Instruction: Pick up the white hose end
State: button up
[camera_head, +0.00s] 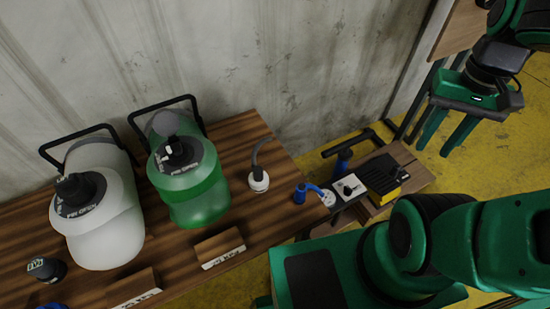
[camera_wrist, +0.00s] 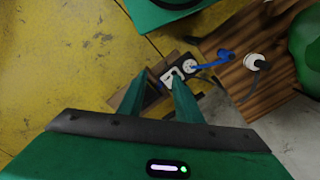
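The white hose end (camera_head: 258,181) stands on the wooden table, right of the green jug, with a grey hose curving up from its top. It also shows in the wrist view (camera_wrist: 255,63), at the upper right. My gripper (camera_head: 434,151) is at the upper right of the head view, well to the right of the hose end and apart from it. Its two green fingers are spread with nothing between them. In the wrist view my gripper (camera_wrist: 157,76) also shows both fingers apart.
A blue hose end (camera_head: 300,194) lies near the table's right edge. Beside it is a low bench with a pump box (camera_head: 348,187). A green jug (camera_head: 187,180) and a white jug (camera_head: 100,220) stand left. Wooden name blocks (camera_head: 219,247) line the front edge. A corrugated wall is behind.

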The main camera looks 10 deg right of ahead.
jog(key=shift+w+a, duration=0.3)
jog(key=shift+w, duration=0.05)
jog(key=o, duration=0.4)
jog(key=shift+s+r, duration=0.1)
jog(key=shift+s, duration=0.15)
jog(key=w+a+f+n, duration=0.3)
jog(key=w+a+n, duration=0.2)
jog(key=w+n, duration=0.5)
jog(key=n, duration=1.9)
send_over(258, 169)
jog(key=f, duration=1.9)
jog(key=shift+w+d+f, duration=0.1)
jog(key=shift+w+f, duration=0.25)
jog(key=f, duration=0.3)
jog(key=s+f, duration=0.1)
jog(key=f, duration=0.1)
jog(key=shift+w+f, duration=0.1)
jog(key=shift+f, duration=0.45)
